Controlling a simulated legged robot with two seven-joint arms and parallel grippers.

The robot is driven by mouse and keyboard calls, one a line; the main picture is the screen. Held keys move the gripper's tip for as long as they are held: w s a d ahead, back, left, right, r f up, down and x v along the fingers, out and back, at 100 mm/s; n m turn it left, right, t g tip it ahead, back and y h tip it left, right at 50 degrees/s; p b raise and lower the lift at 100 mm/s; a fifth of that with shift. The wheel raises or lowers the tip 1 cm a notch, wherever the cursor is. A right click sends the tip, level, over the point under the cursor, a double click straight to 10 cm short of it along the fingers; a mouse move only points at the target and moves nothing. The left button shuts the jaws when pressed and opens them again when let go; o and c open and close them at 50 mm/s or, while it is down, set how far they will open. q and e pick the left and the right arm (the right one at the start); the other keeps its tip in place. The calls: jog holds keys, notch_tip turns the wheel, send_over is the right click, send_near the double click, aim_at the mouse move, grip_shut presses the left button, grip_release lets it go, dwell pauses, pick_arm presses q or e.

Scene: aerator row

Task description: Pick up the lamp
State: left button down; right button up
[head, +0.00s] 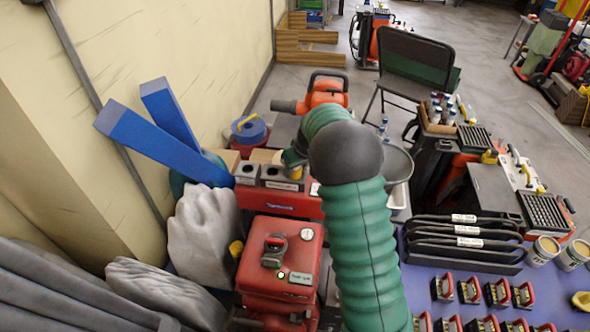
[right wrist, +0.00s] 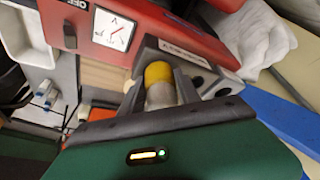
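What I take for the lamp is a small cylinder with a yellow end and a pale grey body, seen in the right wrist view (right wrist: 160,92). It stands at a grey holder block with round holes (right wrist: 205,75). My right gripper (right wrist: 160,85) has one finger on each side of the cylinder, very close to it. I cannot tell whether both fingers press on it. In the head view the right gripper (head: 294,160) reaches down at the holder blocks, and a bit of yellow (head: 298,173) shows beside it. My green right arm hides part of this spot. My left gripper is not in view.
The holder blocks (head: 247,173) sit on a red case (head: 262,198). A red box with a handle (head: 275,262) stands in front. Blue bars (head: 150,143) and grey cloth-like bundles (head: 200,240) crowd the left. A purple table (head: 420,285) with several small items is at right.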

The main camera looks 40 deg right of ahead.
jog(key=c, duration=0.5)
jog(key=shift+d, duration=0.2)
grip_shut()
